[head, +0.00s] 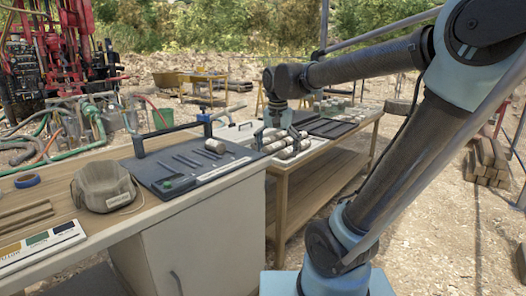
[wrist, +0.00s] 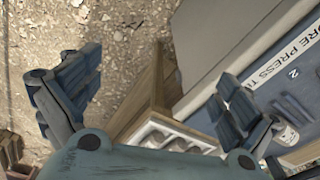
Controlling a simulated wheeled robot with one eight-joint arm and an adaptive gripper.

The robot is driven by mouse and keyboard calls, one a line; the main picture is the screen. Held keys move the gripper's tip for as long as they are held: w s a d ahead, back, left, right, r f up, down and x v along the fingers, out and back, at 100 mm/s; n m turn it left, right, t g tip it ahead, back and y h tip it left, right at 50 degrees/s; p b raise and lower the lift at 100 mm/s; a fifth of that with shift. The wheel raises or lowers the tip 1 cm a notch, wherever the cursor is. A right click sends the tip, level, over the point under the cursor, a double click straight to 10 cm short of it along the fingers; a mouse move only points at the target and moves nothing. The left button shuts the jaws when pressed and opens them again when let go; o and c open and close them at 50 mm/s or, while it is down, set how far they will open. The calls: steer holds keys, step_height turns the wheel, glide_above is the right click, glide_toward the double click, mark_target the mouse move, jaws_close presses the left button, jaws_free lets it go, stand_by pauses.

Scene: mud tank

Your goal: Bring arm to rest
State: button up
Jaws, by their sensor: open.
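My arm reaches from the right of the head view across to the middle and bends down at the wrist. My gripper (head: 279,116) hangs over the gap between the near workbench and the farther wooden table. In the wrist view my gripper (wrist: 160,72) has its two blue fingers spread wide with nothing between them. Below them show gravel ground, a wooden table edge and a grey panel. In the head view the fingertips are small and hard to make out.
The wooden table (head: 318,170) carries a rack of pale cylinders (head: 287,145) close beneath my gripper. Red machinery (head: 72,60) stands behind left.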

steer(key=s+d+f+n, duration=0.4)
steer(key=s+d+f, duration=1)
steer(key=f, duration=0.3)
steer(key=shift+s+t, duration=0.4)
steer(key=shift+s, duration=0.25)
steer(key=shift+w+f, duration=0.15)
steer(key=shift+w, duration=0.3)
